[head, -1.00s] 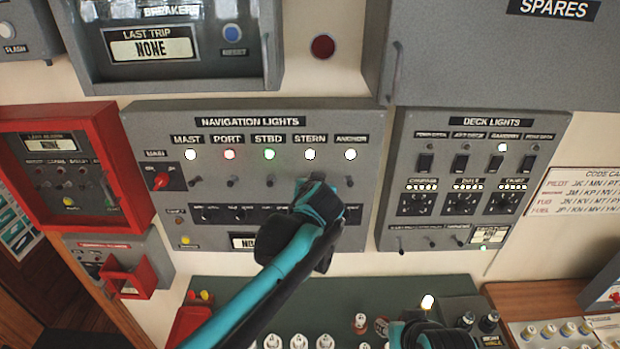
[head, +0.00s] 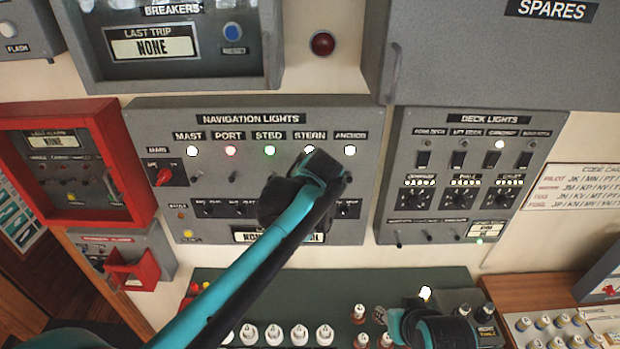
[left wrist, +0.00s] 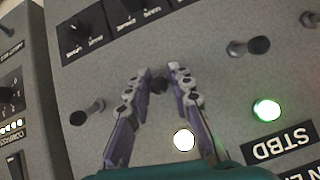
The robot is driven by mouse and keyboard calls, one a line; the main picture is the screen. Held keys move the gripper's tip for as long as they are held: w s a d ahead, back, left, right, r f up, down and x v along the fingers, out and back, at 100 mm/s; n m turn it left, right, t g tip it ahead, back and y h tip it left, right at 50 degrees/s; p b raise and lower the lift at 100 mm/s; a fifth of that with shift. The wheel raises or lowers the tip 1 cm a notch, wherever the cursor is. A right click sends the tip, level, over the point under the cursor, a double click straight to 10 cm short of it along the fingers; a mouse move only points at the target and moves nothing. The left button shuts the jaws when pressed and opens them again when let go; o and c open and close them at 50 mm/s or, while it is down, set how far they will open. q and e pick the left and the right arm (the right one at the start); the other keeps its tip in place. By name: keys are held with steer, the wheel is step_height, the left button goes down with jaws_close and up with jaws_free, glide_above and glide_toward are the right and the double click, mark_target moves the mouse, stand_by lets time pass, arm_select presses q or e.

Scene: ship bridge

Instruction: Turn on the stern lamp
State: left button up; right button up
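The stern lamp (head: 309,151) is partly covered by my left gripper in the head view. It glows white in the left wrist view (left wrist: 184,140), which is upside down. The stern toggle (left wrist: 158,86) is a small dark knob between my left fingertips. My left gripper (left wrist: 160,72) has its two fingers apart, one on each side of that knob; I cannot tell whether they touch it. In the head view the left gripper (head: 318,172) hides this toggle. My right gripper (head: 432,328) is at the bottom edge, its fingers not clear.
The navigation lights panel (head: 150,120) has neighbouring STBD (left wrist: 258,45) and anchor (left wrist: 78,117) toggles close to my left fingers. The deck lights panel (head: 400,180) is to the right. A console (head: 230,285) with several bottle-like pieces lies below.

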stand_by(0.3)
arm_select(q)
steer(key=v, duration=1.2)
steer(key=s+a+f+g+b, duration=0.1)
steer(key=s+a+f+b, duration=0.5)
steer(key=f, duration=1.1)
steer(key=s+a+f+n+b, duration=0.1)
steer(key=s+a+f+b, duration=0.5)
steer(key=f+b, duration=0.8)
steer(key=s+a+f+g+b, duration=0.1)
steer(key=s+a+f+b, duration=0.5)
steer(key=f, duration=1.4)
steer(key=s+b, duration=0.2)
steer(key=b, duration=0.2)
steer(key=shift+s+a+f+n+g+h+b, duration=0.2)
steer(key=shift+s+a+n+g+h+b, duration=0.1)
steer(key=shift+n+h, duration=0.1)
